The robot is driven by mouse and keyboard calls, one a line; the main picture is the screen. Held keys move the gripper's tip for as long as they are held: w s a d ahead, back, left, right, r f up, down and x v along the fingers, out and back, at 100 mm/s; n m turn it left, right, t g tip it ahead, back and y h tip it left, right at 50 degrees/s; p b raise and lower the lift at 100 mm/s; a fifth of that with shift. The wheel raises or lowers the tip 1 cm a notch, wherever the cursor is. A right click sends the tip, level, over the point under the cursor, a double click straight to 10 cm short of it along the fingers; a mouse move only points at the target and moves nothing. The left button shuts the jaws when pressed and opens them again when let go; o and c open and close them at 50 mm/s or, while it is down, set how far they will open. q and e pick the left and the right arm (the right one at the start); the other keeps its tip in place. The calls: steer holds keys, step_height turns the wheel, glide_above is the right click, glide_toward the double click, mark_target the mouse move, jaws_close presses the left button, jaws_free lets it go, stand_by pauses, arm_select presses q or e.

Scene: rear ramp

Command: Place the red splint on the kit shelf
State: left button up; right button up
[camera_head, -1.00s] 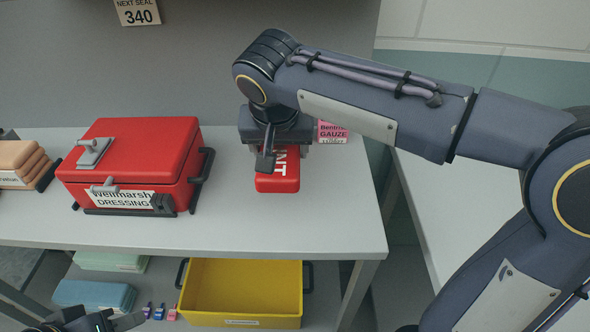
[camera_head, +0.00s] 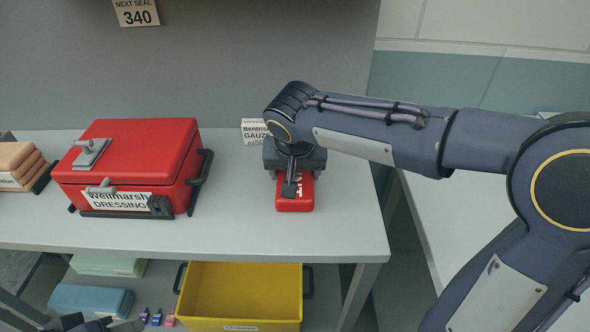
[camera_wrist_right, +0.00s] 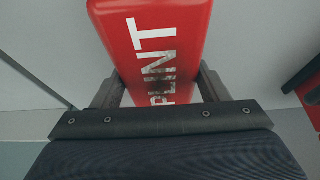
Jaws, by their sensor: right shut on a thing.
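The red splint (camera_head: 297,196), with white lettering, is between the fingers of my right gripper (camera_head: 294,178) over the right part of the white shelf top (camera_head: 340,232). The gripper is shut on it from above and hides its far part. In the right wrist view the splint (camera_wrist_right: 160,30) runs away from the palm with a finger at each side. I cannot tell whether its underside touches the shelf top. My left gripper (camera_head: 88,325) is only partly in view at the bottom left edge, and its fingers cannot be read.
A red dressing case (camera_head: 140,150) stands left of the splint. Tan packs (camera_head: 20,165) lie at the far left. A white gauze label (camera_head: 255,132) stands behind. A yellow bin (camera_head: 240,290) and green and blue packs (camera_head: 90,299) sit below. The shelf top is clear around the splint.

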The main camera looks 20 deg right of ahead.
steer(key=o, duration=0.6)
steer(key=shift+f, duration=0.2)
steer(key=shift+c, duration=0.2)
steer(key=o, duration=0.5)
steer(key=shift+r, duration=0.1)
steer(key=shift+c, duration=0.2)
steer(key=shift+r, duration=0.25)
steer(key=p+v, duration=0.2)
steer(key=v, duration=1)
steer(key=shift+s+f, duration=0.1)
